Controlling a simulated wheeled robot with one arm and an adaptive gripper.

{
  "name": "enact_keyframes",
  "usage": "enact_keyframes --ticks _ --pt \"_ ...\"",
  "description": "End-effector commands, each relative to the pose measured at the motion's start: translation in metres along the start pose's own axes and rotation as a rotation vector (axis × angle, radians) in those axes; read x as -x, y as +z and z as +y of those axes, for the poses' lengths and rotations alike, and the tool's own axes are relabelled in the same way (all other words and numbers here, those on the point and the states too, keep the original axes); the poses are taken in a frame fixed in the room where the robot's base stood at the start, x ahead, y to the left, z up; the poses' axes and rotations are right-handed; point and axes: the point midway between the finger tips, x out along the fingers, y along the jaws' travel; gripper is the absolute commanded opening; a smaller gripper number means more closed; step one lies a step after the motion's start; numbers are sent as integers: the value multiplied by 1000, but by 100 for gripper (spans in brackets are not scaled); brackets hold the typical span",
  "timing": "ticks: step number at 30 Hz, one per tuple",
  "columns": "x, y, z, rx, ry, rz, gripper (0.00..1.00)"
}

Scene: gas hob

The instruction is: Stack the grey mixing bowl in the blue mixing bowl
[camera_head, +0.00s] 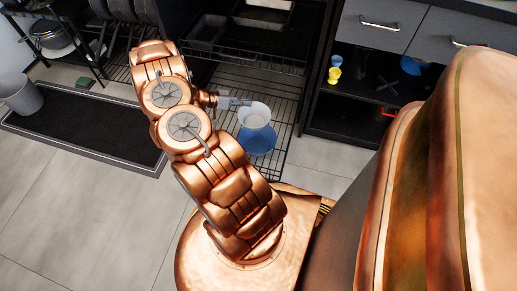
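The grey mixing bowl (254,115) looks pale, almost white, and is at the tips of my gripper. The blue mixing bowl (257,142) is just below it in the picture, over the wire rack. The grey bowl overlaps the far part of the blue bowl; I cannot tell whether they touch or whether the grey one is inside. My gripper (237,102) reaches in from the left, with its fingertips at the grey bowl's upper left rim. The fingers are too small to show whether they are shut on the rim.
The wire rack (284,88) extends from a dark open cabinet. To the right, a shelf unit (345,119) holds a yellow cup (334,75) and other small items. A dark mat (85,125) and a grey bin (20,94) are at left. The tiled floor at lower left is clear.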

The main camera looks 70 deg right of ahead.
Motion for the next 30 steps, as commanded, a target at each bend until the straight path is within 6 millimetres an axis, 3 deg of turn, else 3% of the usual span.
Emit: enact_keyframes --ticks 8,17,30 --pt "-23 24 8 -21 48 -23 0" --pt "-41 64 -11 -19 46 -24 0" --pt "-57 99 -29 -20 45 -23 0"
